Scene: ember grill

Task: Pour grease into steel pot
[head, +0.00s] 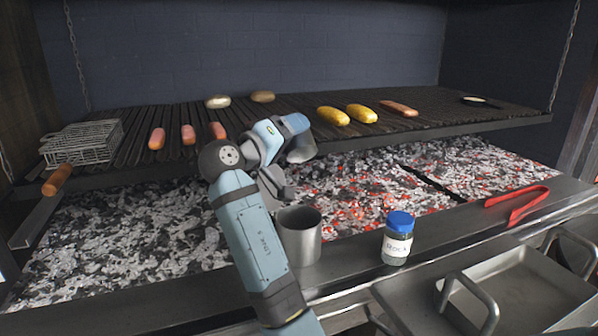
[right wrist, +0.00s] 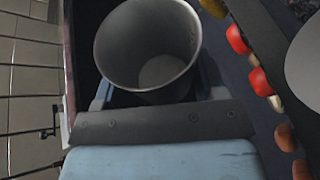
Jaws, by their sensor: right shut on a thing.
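A steel pot (head: 300,240) shows upright at the front ledge of the grill in the head view. My right gripper (head: 284,192) reaches down to it from above and behind. In the right wrist view the grey metal pot (right wrist: 118,45) sits between my gripper's two fingers (right wrist: 160,96), with its open mouth partly facing the camera. The right gripper is shut on the pot. A paler round bottom shows inside; I cannot tell whether any grease is there. My left gripper is not in view.
A blue-capped jar (head: 397,240) and red tongs (head: 516,200) are on the front ledge (head: 450,225). A metal pan (head: 535,280) with handles is at lower right. Glowing coals (head: 370,185) lie behind, below a grate (head: 285,108) with food and a wire basket (head: 82,143).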

